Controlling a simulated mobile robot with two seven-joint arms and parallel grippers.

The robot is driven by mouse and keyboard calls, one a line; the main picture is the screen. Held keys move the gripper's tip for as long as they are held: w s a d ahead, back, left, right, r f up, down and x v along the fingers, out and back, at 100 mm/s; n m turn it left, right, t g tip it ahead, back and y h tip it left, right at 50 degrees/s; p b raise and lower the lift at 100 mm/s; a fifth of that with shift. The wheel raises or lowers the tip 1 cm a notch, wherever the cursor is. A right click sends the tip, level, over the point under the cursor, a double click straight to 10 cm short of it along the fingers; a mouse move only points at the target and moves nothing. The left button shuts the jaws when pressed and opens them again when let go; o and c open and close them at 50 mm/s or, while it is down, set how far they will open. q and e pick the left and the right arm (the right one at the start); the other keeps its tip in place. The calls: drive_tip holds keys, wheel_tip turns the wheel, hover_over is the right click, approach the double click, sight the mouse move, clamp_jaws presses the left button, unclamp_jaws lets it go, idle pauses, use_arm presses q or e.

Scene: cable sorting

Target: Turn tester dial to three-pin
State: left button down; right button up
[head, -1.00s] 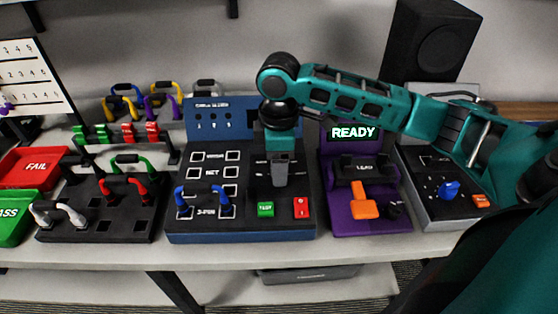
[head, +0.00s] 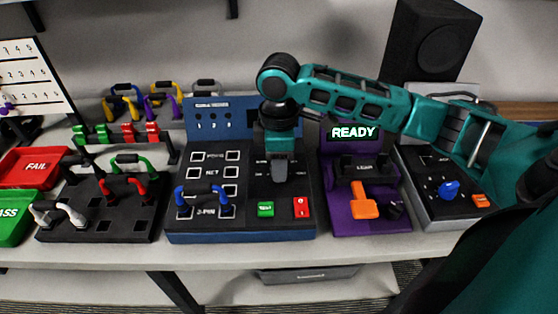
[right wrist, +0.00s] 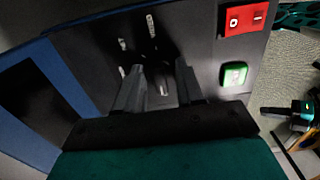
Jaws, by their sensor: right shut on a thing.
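The blue-framed cable tester (head: 240,237) stands in the middle of the bench. It has rows of square sockets on its left half, the lowest labelled 3-PIN. A blue cable (head: 204,190) bridges that row. My right gripper (head: 280,178) points down over the dial area on the tester's right half and covers the dial in the head view. In the right wrist view, my right gripper (right wrist: 160,82) is shut on the dial (right wrist: 155,68), which shows only as a dark shape. White marks surround it; I cannot tell which setting it points to. My left gripper is out of view.
A green button (head: 265,209) and a red switch (head: 301,207) sit just in front of the gripper. A purple station (head: 370,222) reading READY is to the right, a black cable rack (head: 125,228) to the left. FAIL and PASS trays lie far left.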

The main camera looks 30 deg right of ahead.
drive_tip(key=m, duration=0.4)
drive_tip(key=shift+m, duration=0.3)
drive_tip(key=m, duration=0.3)
drive_tip(key=shift+m, duration=0.7)
drive_tip(key=o, duration=1)
drive_tip(key=shift+o, duration=0.2)
wheel_tip(320, 180, up, 13)
